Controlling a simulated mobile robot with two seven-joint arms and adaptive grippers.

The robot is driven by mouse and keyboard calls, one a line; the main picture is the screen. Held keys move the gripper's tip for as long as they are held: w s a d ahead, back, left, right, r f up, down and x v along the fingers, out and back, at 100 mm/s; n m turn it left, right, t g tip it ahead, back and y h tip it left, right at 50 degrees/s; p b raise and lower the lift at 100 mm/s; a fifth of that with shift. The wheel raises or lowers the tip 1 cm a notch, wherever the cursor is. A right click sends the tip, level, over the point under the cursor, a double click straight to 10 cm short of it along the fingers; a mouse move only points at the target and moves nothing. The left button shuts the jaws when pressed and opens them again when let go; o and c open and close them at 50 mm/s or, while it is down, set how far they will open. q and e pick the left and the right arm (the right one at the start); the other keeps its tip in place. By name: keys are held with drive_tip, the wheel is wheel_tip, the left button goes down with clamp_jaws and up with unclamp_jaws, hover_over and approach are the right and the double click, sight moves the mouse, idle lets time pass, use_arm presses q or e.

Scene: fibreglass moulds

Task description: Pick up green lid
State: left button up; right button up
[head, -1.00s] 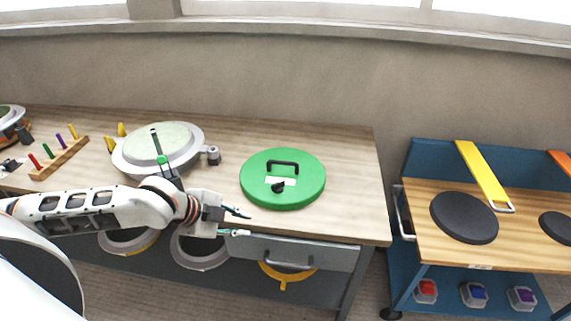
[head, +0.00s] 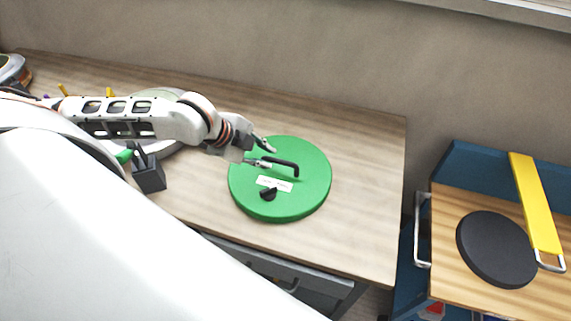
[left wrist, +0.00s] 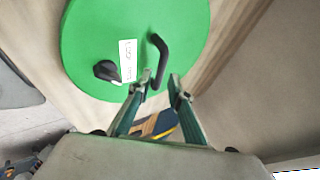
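The green lid (head: 300,204) lies flat on the wooden workbench, a round disc with a black bar handle (head: 284,164), a white label and a black knob (head: 268,194). My left gripper (head: 268,155) is open above the lid's upper-left part, its fingertips beside the left end of the handle. In the left wrist view the lid (left wrist: 100,30) fills the top, and the handle (left wrist: 160,48) lies just beyond the open fingertips (left wrist: 160,80). I cannot tell whether a finger touches the handle. My right gripper is not in view.
The wooden bench (head: 365,190) is clear right of the lid.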

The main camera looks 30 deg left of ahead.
sight(278, 160)
use_arm(q)
drive_tip(key=shift+w+d+f, duration=0.25)
drive_tip(key=shift+w+f, duration=0.05)
drive_tip(key=shift+f, duration=0.3)
drive_tip(key=x, duration=0.4)
drive_tip(key=shift+w+d+r, duration=0.2)
drive_tip(key=shift+d, duration=0.05)
drive_tip(key=shift+w+d+f, duration=0.1)
drive_tip(key=shift+w+f, duration=0.25)
drive_tip(key=shift+f, duration=0.2)
drive_tip(key=shift+c, duration=0.3)
clamp_jaws()
